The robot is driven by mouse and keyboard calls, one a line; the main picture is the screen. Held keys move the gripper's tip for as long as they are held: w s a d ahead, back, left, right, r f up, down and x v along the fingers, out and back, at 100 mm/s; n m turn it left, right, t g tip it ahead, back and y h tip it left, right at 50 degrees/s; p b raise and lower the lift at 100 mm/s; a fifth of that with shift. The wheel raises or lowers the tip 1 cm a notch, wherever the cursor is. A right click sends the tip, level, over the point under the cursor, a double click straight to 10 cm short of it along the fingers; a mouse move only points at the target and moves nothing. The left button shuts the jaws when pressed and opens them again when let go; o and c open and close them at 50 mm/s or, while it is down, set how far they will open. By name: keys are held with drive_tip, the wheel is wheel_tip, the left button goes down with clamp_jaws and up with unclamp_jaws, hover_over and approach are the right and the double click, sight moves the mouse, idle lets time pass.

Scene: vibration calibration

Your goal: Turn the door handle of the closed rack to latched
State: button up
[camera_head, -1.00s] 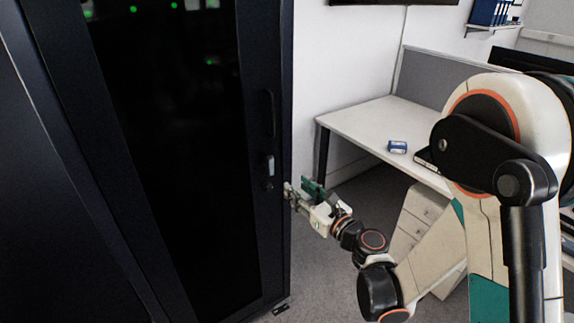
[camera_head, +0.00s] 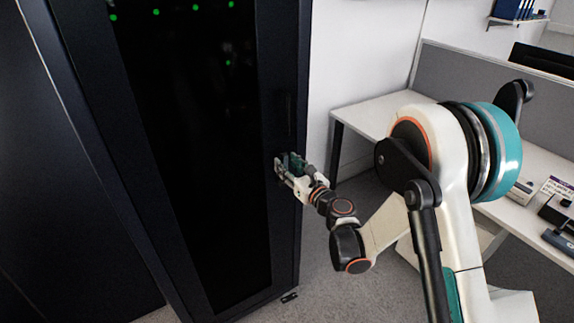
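The closed rack (camera_head: 190,170) is a tall black cabinet with a dark glass door at the left of the view. The door's black handle (camera_head: 284,115) runs upright along the right edge of the door, and its upper part shows. My gripper (camera_head: 279,168) is at the door's right edge, just below that visible part. The gripper covers the lower part of the handle and the lock area. I cannot tell whether the fingers touch the handle or how far apart they are.
A white desk (camera_head: 365,117) with a grey partition (camera_head: 470,80) stands to the right, behind my arm. Small boxes and devices (camera_head: 555,205) lie on its right end. Grey carpet (camera_head: 340,285) is clear in front of the rack's right corner.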

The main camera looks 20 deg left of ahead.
drive_tip(key=shift+w+a, duration=0.3)
drive_tip(key=shift+a, duration=0.1)
clamp_jaws()
